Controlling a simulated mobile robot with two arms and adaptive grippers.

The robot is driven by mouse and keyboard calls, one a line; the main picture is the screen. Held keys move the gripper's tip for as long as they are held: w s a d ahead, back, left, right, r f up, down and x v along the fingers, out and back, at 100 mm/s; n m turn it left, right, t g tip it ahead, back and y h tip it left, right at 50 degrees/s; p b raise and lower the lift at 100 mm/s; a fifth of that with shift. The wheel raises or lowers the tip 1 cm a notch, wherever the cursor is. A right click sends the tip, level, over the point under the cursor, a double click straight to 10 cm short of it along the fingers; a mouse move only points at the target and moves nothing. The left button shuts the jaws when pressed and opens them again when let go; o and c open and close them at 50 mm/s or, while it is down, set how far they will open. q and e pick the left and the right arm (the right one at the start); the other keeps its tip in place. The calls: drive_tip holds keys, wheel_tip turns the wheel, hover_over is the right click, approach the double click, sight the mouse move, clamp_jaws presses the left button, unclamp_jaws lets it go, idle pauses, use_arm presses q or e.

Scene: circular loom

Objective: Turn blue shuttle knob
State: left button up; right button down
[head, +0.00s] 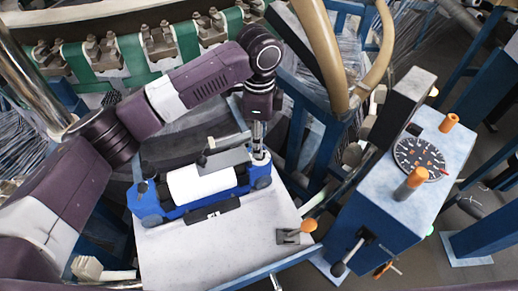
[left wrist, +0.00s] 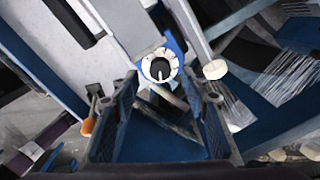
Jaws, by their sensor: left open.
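The blue shuttle (head: 150,212) lies on a pale plate, with a white roll (head: 200,183) in its middle. A round white dial with a dark centre, the knob (left wrist: 160,68), is at the shuttle's right end; in the head view the knob (head: 259,158) is small and partly hidden by my gripper. My left gripper (head: 257,146) points down over this end. In the left wrist view my left gripper (left wrist: 162,88) is open, and the knob shows between and just beyond its fingertips. I cannot tell whether the fingers touch it. My right gripper is not in view.
A blue control box (head: 385,205) with a black dial (head: 419,160) and orange knobs stands to the right. The green loom ring (head: 140,55) and blue frame bars lie behind.

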use_arm(q)
drive_tip(key=shift+f, duration=2.1)
clamp_jaws()
